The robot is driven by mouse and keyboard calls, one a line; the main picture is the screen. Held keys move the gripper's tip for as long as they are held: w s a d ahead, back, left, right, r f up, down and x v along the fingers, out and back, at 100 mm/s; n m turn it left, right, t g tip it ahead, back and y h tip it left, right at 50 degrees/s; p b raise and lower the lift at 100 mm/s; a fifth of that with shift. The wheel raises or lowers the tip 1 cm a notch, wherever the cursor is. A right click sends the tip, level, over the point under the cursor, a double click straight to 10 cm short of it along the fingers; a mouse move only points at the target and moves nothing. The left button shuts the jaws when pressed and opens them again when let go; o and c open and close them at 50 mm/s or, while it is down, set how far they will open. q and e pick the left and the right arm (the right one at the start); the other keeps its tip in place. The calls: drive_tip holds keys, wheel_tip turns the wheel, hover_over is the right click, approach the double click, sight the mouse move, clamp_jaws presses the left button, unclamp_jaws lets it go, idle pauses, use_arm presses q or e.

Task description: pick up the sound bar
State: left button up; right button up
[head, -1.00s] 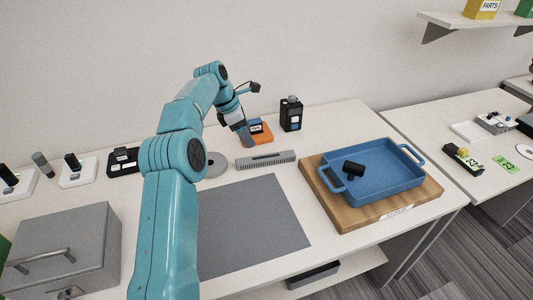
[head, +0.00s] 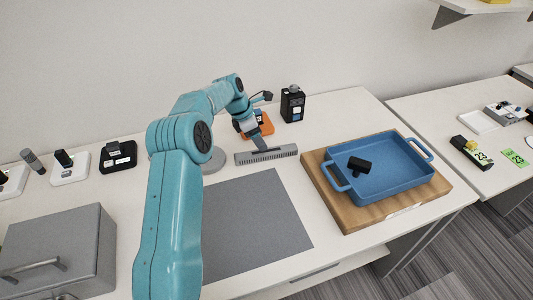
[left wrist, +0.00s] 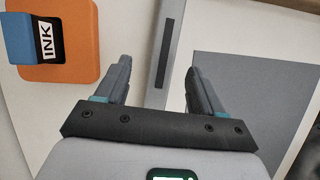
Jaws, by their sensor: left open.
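The sound bar (head: 266,155) is a long grey bar with a slotted front and a dark strip on top. It lies on the white table behind the grey mat. My left gripper (head: 260,143) is over it in the head view. In the left wrist view the bar (left wrist: 166,50) runs between the two fingers of my open left gripper (left wrist: 158,88), with space on both sides. Nothing is between the fingertips except the view of the bar; how far they are above it is hard to tell. My right gripper is not in view.
An orange stand with a blue ink block (left wrist: 22,38) is close left of the fingers in the wrist view. A black device (head: 292,104) stands behind. The grey mat (head: 250,222) is bare. A blue tray (head: 395,190) holding a black object sits on a wooden board (head: 350,218).

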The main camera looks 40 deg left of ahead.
sight(266, 154)
use_arm(q)
drive_tip(key=shift+d+f, duration=0.3)
drive_tip(key=shift+f, duration=0.15)
drive_tip(key=shift+s+p+x, duration=0.2)
drive_tip(key=shift+p+x, duration=0.45)
drive_tip(key=shift+x, duration=2)
drive_tip(key=shift+f, duration=0.1)
drive_tip(key=c, duration=1.2)
